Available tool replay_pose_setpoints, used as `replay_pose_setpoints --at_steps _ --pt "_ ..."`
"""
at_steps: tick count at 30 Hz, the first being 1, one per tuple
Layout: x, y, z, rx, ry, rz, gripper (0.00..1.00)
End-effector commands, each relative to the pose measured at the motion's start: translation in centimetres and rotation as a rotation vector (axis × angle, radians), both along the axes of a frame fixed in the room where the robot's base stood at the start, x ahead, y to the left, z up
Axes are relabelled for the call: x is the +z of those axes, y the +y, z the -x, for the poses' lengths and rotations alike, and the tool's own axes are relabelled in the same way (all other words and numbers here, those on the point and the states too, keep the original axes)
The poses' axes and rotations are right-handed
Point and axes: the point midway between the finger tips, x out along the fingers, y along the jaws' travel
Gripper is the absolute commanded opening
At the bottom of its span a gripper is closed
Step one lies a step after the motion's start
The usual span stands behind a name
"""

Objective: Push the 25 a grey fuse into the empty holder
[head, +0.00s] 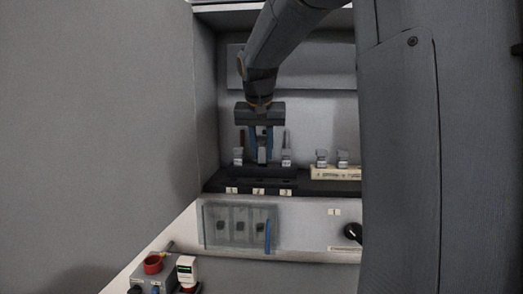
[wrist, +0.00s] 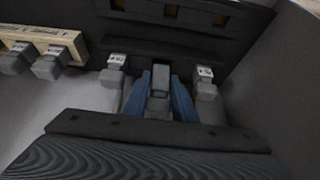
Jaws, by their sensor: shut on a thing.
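My gripper (head: 262,150) points down in the cabinet, its two blue fingers closed on a grey fuse (head: 262,154). The wrist view shows this fuse (wrist: 160,82) between the fingertips. It is upright, between two labelled grey fuses standing in the black holder block (head: 215,181): one at left (head: 238,157), one at right (head: 286,159). The held fuse is at the middle position, above label 2. Its lower end and the holder beneath are not clearly visible, so I cannot tell how deep it sits. Its rating is unreadable.
A pale wooden rack (head: 325,174) with two more grey fuses stands close at the right on the ledge. Below are a clear cover (head: 240,226), a black rotary knob (head: 353,232) and a box with a red button (head: 153,264). The cabinet's left wall (head: 206,100) is near.

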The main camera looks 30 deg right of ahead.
Motion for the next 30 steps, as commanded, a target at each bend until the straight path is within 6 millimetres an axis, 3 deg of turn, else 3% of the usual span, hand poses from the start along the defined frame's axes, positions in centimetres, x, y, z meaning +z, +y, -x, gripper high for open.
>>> replay_pose_setpoints --at_steps 17,18,21,30 --pt "-1.3 0.0 0.0 0.000 0.000 0.000 0.00" --pt "-1.3 0.0 0.0 0.000 0.000 0.000 0.29" --pt "-1.3 0.0 0.0 0.000 0.000 0.000 0.46" --pt "-1.2 0.0 0.0 0.000 0.000 0.000 0.46"
